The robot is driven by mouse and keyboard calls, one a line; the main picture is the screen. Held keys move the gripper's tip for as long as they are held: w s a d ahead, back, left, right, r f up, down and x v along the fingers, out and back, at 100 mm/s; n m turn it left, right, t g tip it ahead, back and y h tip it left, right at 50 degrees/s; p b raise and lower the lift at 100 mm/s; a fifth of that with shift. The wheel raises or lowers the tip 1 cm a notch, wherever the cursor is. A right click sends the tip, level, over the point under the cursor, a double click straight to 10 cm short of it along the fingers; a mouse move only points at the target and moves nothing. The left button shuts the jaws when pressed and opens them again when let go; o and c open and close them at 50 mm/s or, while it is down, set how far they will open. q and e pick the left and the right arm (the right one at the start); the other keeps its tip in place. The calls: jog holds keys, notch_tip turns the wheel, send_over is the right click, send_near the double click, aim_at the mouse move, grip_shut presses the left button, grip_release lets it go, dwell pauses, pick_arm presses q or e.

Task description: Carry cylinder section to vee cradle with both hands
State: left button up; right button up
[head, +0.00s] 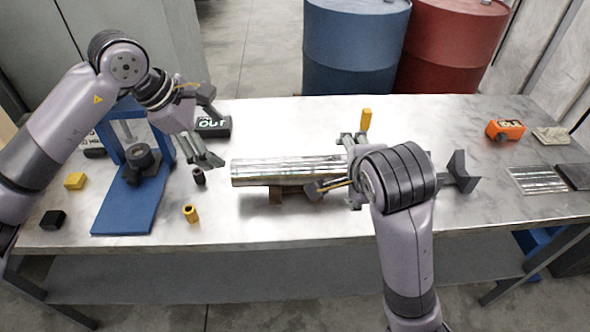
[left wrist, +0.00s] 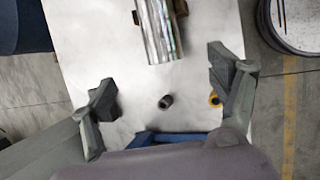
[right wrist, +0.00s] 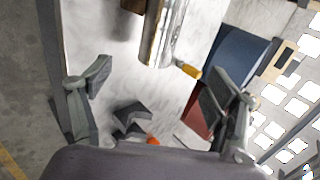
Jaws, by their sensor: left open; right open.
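The cylinder section (head: 285,172) is a shiny metal tube lying level across the middle of the table, on a brown block support (head: 276,197). The dark grey vee cradle (head: 461,170) stands to its right, partly hidden by my right arm; it also shows in the right wrist view (right wrist: 130,117). My left gripper (head: 210,133) is open and empty, apart from the tube's left end, which shows ahead of it in the left wrist view (left wrist: 158,30). My right gripper (right wrist: 155,88) is open near the tube's right end; the head view does not show clearly whether it touches.
A blue press stand (head: 125,205) and small yellow and black pieces are at the left. A yellow piece (head: 366,119) stands behind the tube. An orange tool (head: 505,130) and flat plates lie at the right. Blue (head: 352,50) and red drums stand behind the table.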

aim_at(256, 169)
pick_arm(q)
jog(key=shift+f, duration=0.1)
pick_arm(e)
jog(key=shift+f, duration=0.1)
pick_arm(q)
jog(key=x, duration=1.7)
jog(key=shift+d+f, duration=0.1)
pick_arm(e)
jog(key=x, duration=1.7)
jog(key=shift+w+f, duration=0.1)
jog(key=shift+w, duration=0.05)
pick_arm(q)
jog(key=shift+c, duration=0.3)
pick_arm(e)
jog(key=shift+c, duration=0.3)
pick_arm(q)
grip_shut()
pick_arm(e)
grip_shut()
pick_arm(q)
jog(key=shift+w+r, duration=0.15)
jog(key=shift+r, duration=0.25)
pick_arm(e)
jog(key=shift+w+r, duration=0.1)
jog(key=shift+r, duration=0.3)
